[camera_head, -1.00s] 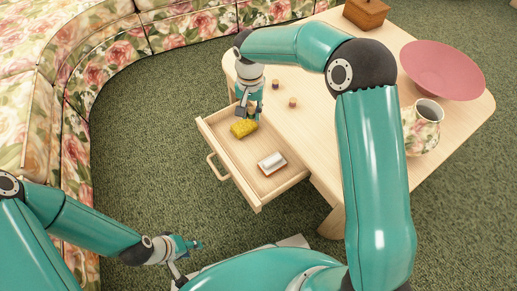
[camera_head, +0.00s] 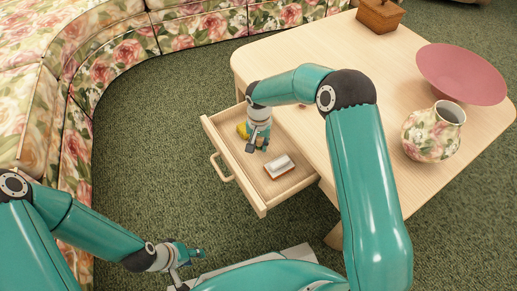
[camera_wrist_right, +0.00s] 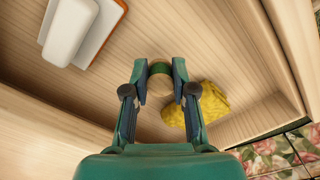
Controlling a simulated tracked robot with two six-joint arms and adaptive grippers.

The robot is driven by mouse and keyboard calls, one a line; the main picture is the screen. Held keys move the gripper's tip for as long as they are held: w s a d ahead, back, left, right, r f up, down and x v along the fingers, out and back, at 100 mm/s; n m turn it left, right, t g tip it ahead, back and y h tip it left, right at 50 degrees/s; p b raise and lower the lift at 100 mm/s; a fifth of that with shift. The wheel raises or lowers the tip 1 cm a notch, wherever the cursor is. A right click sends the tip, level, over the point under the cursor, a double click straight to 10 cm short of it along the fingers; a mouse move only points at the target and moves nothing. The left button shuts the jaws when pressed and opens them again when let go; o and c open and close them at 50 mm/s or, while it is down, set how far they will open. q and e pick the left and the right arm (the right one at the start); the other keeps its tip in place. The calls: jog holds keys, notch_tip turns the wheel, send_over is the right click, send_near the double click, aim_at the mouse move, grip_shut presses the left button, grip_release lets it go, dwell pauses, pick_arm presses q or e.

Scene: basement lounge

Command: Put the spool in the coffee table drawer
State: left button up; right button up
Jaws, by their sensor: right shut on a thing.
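My right gripper (camera_head: 257,146) is inside the open coffee table drawer (camera_head: 263,207), between a yellow lumpy thing and a white block. In the right wrist view my right gripper (camera_wrist_right: 160,82) is shut on the spool (camera_wrist_right: 160,69), a small round piece with a green rim and tan face. The spool is over the bare drawer floor (camera_wrist_right: 125,65); I cannot tell whether it touches it. In the head view the spool is hidden by the gripper. My left gripper (camera_head: 192,254) is low at the bottom left, away from the drawer; its jaws are too small to read.
The drawer holds the yellow thing (camera_head: 242,131) and the white block on a red-brown base (camera_head: 281,167). The coffee table (camera_head: 330,50) carries a wooden box (camera_head: 380,14), a pink bowl (camera_head: 462,75) and a floral jug (camera_head: 430,138). A floral sofa (camera_head: 75,160) stands left.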

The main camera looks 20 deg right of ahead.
aim_at(259, 144)
jog(key=shift+f, duration=1)
jog(key=shift+f+b, duration=0.2)
jog(key=shift+b, duration=0.1)
jog(key=o, duration=0.7)
jog(key=shift+r, duration=0.1)
jog(key=shift+o, duration=0.2)
jog(key=shift+r, duration=0.1)
notch_tip(259, 144, up, 12)
jog(key=p, duration=0.4)
